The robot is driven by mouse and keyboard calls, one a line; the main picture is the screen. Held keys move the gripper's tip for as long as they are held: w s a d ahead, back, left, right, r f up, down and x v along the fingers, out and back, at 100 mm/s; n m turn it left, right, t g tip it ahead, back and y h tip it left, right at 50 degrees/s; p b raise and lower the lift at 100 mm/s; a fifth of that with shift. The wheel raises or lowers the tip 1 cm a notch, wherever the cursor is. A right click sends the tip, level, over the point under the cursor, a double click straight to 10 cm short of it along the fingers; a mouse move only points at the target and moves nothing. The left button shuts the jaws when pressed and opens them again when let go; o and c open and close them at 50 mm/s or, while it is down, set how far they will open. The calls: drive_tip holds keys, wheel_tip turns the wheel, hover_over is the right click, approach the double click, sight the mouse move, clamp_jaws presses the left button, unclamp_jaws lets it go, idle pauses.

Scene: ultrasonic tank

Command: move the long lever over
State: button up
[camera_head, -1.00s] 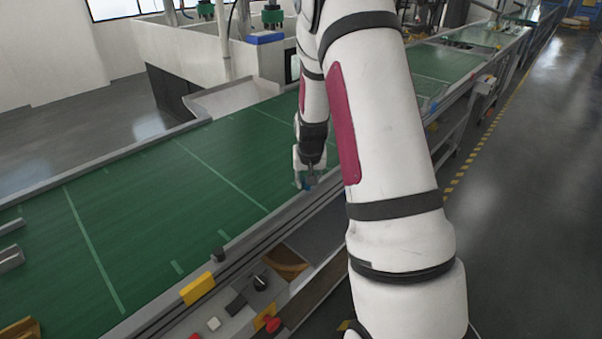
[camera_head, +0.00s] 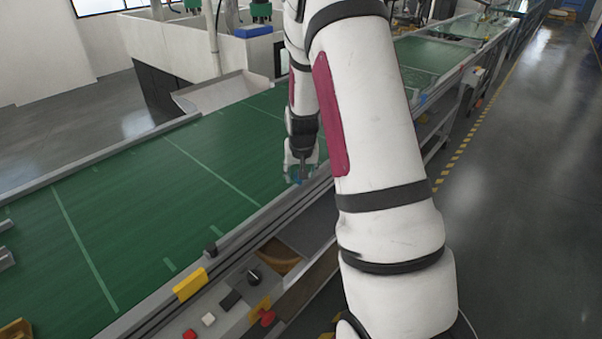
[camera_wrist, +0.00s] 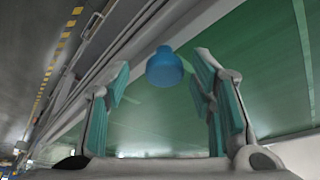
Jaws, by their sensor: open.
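My gripper (camera_head: 300,180) hangs over the near edge of the green conveyor in the head view. In the wrist view my gripper (camera_wrist: 160,90) is open, with its two teal-padded fingers spread apart. A blue rounded knob (camera_wrist: 164,68) shows between and beyond the fingertips, with no finger visibly touching it. In the head view only a small blue patch (camera_head: 298,181) shows at the gripper's tip. I cannot make out the lever's shaft; my gripper and arm may hide it.
The green conveyor belt (camera_head: 120,210) runs along the left with a grey rail. A blue box (camera_head: 253,31) stands at the back. The floor (camera_head: 530,200) at right is clear.

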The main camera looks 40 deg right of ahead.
drive_tip(key=v, duration=1.1)
drive_tip(key=shift+r, duration=0.25)
drive_tip(key=shift+s+a, duration=0.1)
drive_tip(key=s+a+r+n+t+y, duration=0.1)
drive_tip(key=s+a+r+n, duration=0.1)
drive_tip(key=s+a+r, duration=0.35)
drive_tip(key=s+a+r+n+y, duration=0.1)
drive_tip(key=s+a+r, duration=0.1)
drive_tip(key=a+r, duration=0.55)
drive_tip(key=s+a+r+n, duration=0.1)
drive_tip(key=s+a+n, duration=0.1)
drive_tip(key=s+a, duration=0.3)
drive_tip(key=s+a+r+n+t, duration=0.1)
drive_tip(key=s+a+r+n, duration=0.1)
drive_tip(key=s+a, duration=0.3)
drive_tip(key=s, duration=0.4)
drive_tip(key=shift+s+a+r+y+b, duration=0.2)
drive_tip(key=shift+r+y+b, duration=0.05)
drive_tip(key=shift+y+b, duration=0.05)
drive_tip(key=shift+a, duration=0.1)
